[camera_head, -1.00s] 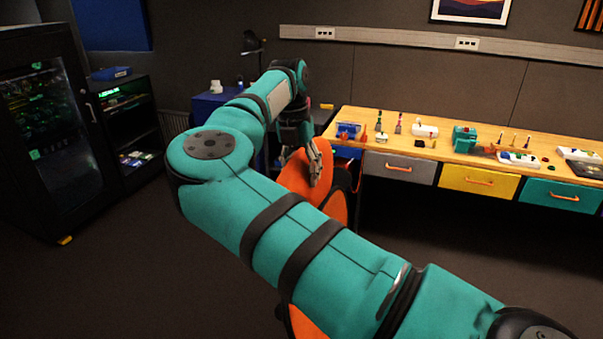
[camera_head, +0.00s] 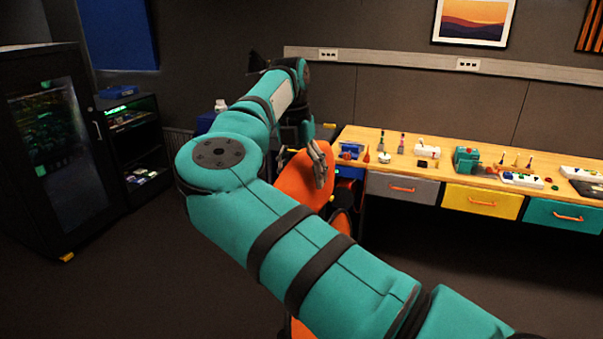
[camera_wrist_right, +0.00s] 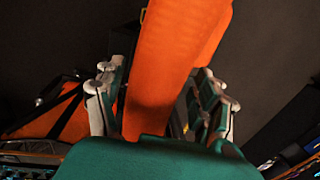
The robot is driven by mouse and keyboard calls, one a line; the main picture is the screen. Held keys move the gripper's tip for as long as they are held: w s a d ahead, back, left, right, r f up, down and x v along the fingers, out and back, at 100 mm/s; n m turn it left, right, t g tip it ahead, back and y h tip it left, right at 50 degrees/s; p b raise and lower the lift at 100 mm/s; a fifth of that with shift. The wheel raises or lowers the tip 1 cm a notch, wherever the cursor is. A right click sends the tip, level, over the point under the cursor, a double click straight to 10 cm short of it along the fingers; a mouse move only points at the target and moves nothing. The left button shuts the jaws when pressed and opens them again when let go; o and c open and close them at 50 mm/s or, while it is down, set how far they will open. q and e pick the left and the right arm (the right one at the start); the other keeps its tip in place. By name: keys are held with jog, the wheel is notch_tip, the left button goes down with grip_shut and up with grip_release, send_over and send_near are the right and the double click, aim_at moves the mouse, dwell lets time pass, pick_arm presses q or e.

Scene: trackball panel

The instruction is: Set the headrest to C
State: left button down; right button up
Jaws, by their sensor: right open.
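An orange chair (camera_head: 299,177) stands in the middle of the head view, partly hidden behind my right arm. Its upper part, which seems to be the headrest, is next to my right gripper (camera_head: 319,163). In the right wrist view a long orange padded piece (camera_wrist_right: 172,62) runs between the two fingers of my right gripper (camera_wrist_right: 160,88). The fingers are open on either side of it; I cannot tell whether they touch it. No mark or letter C for a headrest setting is readable. My left gripper is not in view.
A wooden workbench (camera_head: 450,165) with small tools and grey, yellow and teal drawers runs along the right. A glass-door cabinet (camera_head: 60,130) and a dark shelf (camera_head: 135,140) stand at the left. Open floor (camera_head: 130,270) lies at the lower left.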

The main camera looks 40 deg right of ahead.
jog(key=r, duration=0.4)
jog(key=w+r, duration=0.1)
jog(key=r, duration=0.7)
jog(key=shift+w+a, duration=0.15)
jog(key=shift+a, duration=0.15)
jog(key=shift+f, duration=0.1)
